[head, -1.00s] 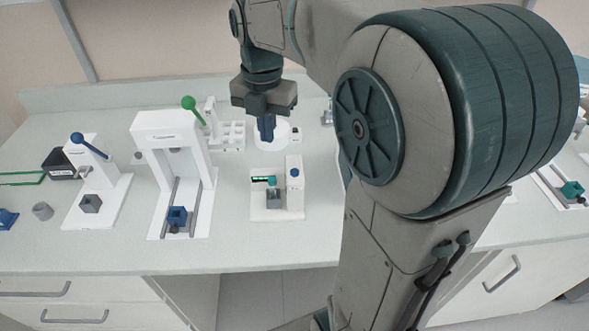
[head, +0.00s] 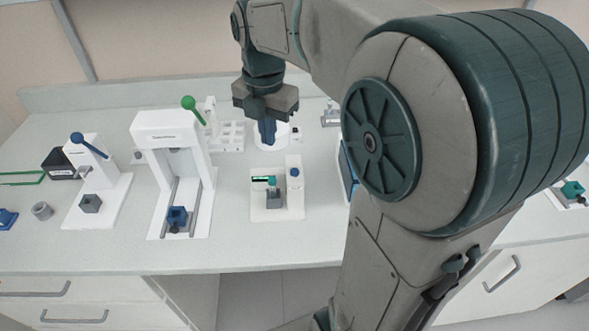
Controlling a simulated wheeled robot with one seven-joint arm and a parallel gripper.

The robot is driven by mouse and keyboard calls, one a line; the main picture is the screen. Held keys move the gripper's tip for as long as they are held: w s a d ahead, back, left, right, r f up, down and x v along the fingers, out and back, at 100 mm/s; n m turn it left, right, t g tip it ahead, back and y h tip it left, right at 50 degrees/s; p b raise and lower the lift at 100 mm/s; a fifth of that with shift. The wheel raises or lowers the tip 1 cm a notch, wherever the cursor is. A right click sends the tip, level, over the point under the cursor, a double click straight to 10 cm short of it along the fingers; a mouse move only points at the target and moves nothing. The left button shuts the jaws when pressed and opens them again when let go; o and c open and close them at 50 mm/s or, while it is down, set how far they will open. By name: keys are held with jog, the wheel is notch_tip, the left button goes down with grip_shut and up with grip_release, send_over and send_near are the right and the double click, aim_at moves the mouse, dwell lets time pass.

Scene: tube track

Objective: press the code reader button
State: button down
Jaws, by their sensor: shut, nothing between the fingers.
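The code reader (head: 264,207) is a small white device on the bench, with a dark and green display, a grey socket block and a teal piece by it. Its blue button (head: 295,172) sits on top of the raised white post at its right side. My gripper (head: 268,140) points down with its blue fingers shut and empty. In the picture it is above and left of the button, apart from it. How high it hangs over the bench I cannot tell.
A white rack (head: 228,137) is behind.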

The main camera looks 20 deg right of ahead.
jog(key=s+f+m+t, duration=0.1)
jog(key=s+f+m, duration=0.2)
jog(key=s+m, duration=0.4)
jog(key=s+f+m+t, duration=0.1)
jog(key=s+f+m, duration=0.3)
jog(key=m, duration=1.5)
jog(key=shift+s+t, duration=0.4)
jog(key=shift+s, duration=1.05)
